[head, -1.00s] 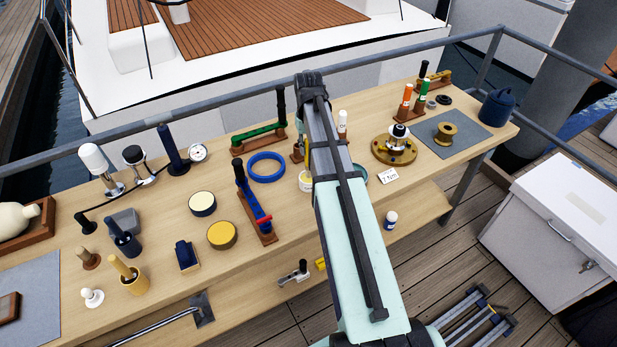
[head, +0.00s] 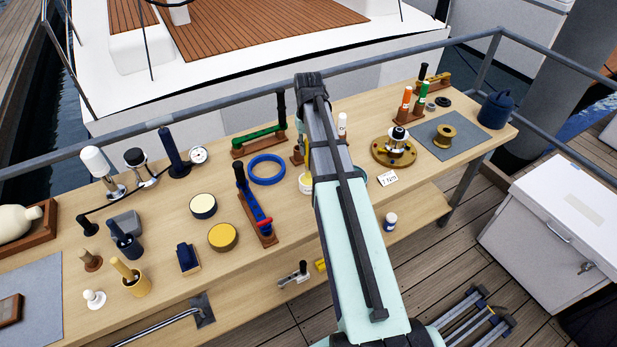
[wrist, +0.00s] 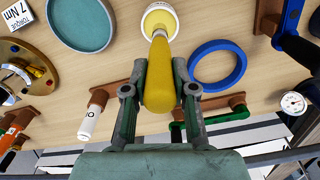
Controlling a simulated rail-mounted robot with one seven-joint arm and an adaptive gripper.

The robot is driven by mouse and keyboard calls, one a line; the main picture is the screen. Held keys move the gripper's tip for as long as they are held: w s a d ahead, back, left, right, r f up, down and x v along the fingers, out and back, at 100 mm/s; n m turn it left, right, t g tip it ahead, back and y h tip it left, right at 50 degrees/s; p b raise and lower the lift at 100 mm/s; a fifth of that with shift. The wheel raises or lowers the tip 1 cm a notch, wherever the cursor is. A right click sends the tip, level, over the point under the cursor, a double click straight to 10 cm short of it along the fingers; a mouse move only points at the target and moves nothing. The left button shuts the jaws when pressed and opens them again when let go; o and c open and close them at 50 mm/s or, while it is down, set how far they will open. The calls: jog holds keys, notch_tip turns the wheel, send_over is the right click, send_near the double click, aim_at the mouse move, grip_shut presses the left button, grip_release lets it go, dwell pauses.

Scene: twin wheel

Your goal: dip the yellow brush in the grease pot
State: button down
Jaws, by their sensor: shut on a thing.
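The yellow brush (wrist: 160,88) is between the fingers of my gripper (wrist: 160,72) in the wrist view. My gripper is shut on its thick handle. The brush's far end points into or over the mouth of a white-rimmed pot with yellow contents (wrist: 158,14), the grease pot by its look. I cannot tell how deep the tip reaches, as the brush covers that spot. In the head view the pot (head: 305,184) shows only partly beside my arm, which hides the gripper and the brush.
A blue ring (wrist: 218,66) lies close beside the pot. A teal round dish (wrist: 80,22) is on its other side. A brass flanged fitting (head: 394,150), a torque card (head: 388,179) and a blue-handled tool on a wooden stand (head: 254,205) are nearby on the bench.

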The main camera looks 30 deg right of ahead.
jog(key=shift+r, duration=0.75)
jog(key=shift+p, duration=0.3)
notch_tip(320, 180, up, 2)
jog(key=shift+p, duration=0.45)
jog(key=shift+r, duration=1)
jog(key=s+a+n+b, duration=0.2)
jog(key=a+b, duration=0.8)
jog(key=a, duration=1)
jog(key=shift+s+f+n+b, duration=0.15)
jog(key=shift+f+n+b, duration=0.1)
jog(key=shift+n+b, duration=0.15)
jog(key=shift+d, duration=0.1)
